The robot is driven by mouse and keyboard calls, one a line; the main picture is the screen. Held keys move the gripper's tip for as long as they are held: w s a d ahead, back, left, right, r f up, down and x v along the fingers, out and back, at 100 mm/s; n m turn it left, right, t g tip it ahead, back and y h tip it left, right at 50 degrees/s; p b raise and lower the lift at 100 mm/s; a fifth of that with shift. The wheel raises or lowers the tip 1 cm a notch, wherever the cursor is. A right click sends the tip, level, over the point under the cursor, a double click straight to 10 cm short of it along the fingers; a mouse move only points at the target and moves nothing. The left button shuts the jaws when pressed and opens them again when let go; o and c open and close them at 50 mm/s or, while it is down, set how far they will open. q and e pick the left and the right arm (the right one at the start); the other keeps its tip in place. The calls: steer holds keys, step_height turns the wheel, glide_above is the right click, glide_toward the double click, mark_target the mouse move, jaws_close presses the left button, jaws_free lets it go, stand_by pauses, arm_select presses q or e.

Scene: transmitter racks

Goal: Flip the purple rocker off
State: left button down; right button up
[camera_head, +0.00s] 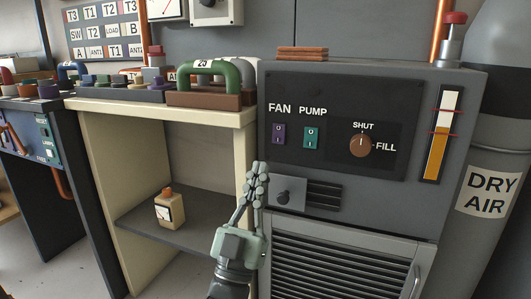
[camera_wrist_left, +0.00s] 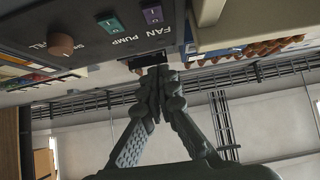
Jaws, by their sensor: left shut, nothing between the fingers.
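The purple rocker (camera_head: 279,134) sits under the FAN label on the dark panel of the grey cabinet. It also shows in the left wrist view (camera_wrist_left: 153,15), where the picture is turned over. My left gripper (camera_head: 257,168) is shut and empty, pointing up, below and a little left of the purple rocker in the head view. In the left wrist view the fingertips (camera_wrist_left: 158,72) are together, apart from the rocker in the picture. I cannot tell the exact gap to the panel. My right gripper is in neither view.
A green rocker (camera_head: 311,138) under PUMP is close on the right of the purple one. A brown knob (camera_head: 360,145) is farther right. A small latch box (camera_head: 290,193) lies below. A green handle (camera_head: 207,75) stands on the bench at left.

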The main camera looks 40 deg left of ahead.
arm_select(q)
steer(key=shift+s+r+v, duration=0.1)
steer(key=shift+v, duration=0.7)
steer(key=shift+s+r+v, duration=0.1)
steer(key=shift+s+v, duration=0.05)
steer(key=shift+v, duration=0.7)
